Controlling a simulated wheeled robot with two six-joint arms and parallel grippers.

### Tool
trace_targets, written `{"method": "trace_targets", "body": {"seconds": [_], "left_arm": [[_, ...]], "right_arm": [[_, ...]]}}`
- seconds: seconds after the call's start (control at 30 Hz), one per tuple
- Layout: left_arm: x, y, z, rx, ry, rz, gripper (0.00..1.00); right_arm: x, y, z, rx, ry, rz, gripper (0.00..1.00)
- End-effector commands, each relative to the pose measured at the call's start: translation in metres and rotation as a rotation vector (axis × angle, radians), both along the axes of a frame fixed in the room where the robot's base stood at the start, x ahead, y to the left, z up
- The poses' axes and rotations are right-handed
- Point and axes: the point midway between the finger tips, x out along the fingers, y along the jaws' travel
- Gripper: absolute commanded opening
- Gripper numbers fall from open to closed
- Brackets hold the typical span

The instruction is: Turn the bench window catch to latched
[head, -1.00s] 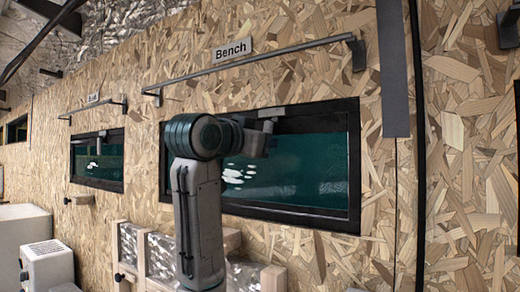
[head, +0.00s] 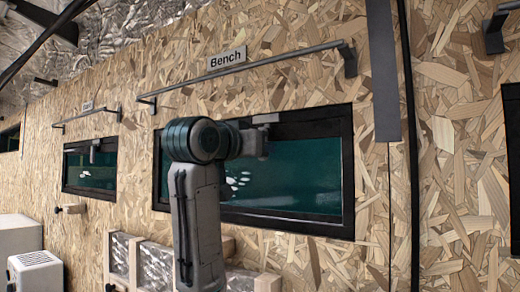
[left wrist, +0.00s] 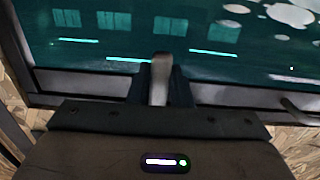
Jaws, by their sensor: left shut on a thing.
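The "Bench" window (head: 310,175) is a dark-framed pane set in the chipboard wall. Its grey catch (head: 265,118) shows at the middle of the top frame in the head view. My left gripper (head: 263,145) is in front of the pane just below it. In the left wrist view, my left gripper (left wrist: 160,88) is shut on the pale catch lever (left wrist: 159,78), with a dark finger on each side. The lever stands about square to the frame strip. Its root is hidden behind the gripper. My right gripper is not in view.
A metal rail (head: 245,70) runs above the window under the "Bench" sign (head: 227,57). A second, smaller window (head: 90,168) with its own rail is to the left. Wrapped blocks in a wooden frame (head: 155,262) stand below. A thin bar (left wrist: 300,112) shows at right in the wrist view.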

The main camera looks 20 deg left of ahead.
Motion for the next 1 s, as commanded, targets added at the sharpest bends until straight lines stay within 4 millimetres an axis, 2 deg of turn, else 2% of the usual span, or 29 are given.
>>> {"method": "trace_targets", "body": {"seconds": [0.03, 0.13, 0.47, 0.57, 0.8, 1.0], "left_arm": [[0.001, 0.000, -0.002, 0.000, 0.004, -0.001, 0.22], [0.000, 0.000, -0.001, -0.001, 0.003, -0.001, 0.40], [-0.003, 0.000, -0.001, 0.000, 0.000, 0.000, 0.40], [-0.014, 0.002, -0.002, 0.001, -0.003, 0.000, 0.40], [-0.061, 0.009, -0.005, 0.000, -0.004, 0.000, 0.40], [-0.094, 0.013, -0.003, 0.000, -0.001, 0.000, 0.40]], "right_arm": [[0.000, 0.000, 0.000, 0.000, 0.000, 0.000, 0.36], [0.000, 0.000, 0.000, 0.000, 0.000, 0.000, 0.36], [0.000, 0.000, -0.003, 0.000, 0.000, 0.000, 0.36], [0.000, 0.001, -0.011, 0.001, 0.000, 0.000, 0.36], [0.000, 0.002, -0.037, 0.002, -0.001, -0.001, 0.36], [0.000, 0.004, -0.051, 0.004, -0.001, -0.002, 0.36]]}}
